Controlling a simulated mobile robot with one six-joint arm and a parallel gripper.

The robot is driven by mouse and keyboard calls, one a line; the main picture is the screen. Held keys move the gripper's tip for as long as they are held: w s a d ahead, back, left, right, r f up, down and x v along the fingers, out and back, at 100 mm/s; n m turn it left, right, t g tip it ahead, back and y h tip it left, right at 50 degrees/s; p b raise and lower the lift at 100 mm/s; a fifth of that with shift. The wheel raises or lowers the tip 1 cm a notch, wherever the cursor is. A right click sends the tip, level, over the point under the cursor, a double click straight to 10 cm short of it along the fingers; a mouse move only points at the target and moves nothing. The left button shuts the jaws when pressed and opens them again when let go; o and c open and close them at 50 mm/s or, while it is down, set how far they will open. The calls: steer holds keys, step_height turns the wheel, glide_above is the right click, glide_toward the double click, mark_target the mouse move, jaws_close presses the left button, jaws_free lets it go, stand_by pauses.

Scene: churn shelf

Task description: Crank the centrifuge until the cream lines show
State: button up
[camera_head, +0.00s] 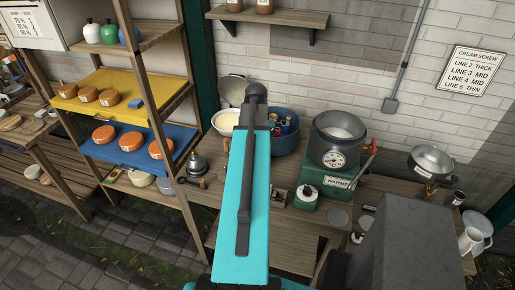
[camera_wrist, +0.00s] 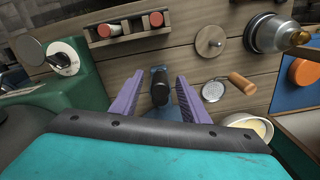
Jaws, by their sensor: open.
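My gripper (camera_wrist: 160,80) shows in the wrist view with its two purple fingers apart. A short dark post or knob (camera_wrist: 160,93) stands in the gap between the fingers; I cannot tell whether they touch it. It may belong to the centrifuge, but its body is not clear in either view. In the head view my arm covers this spot and hides my fingers. A wooden rack with red-capped vials (camera_wrist: 125,25) lies beyond the gripper in the wrist view. No cream lines can be made out.
A green warmer (camera_head: 325,184) carries a large pot (camera_head: 338,138) right of my arm. A blue tub (camera_head: 285,141) holds bottles behind. A metal bell-shaped vessel (camera_head: 195,164) stands left. A skimmer (camera_wrist: 213,91) and a round disc (camera_wrist: 210,41) lie near my gripper. Cheese shelves border the left.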

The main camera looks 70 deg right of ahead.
steer(key=shift+r, duration=0.15)
steer(key=shift+r, duration=3.8)
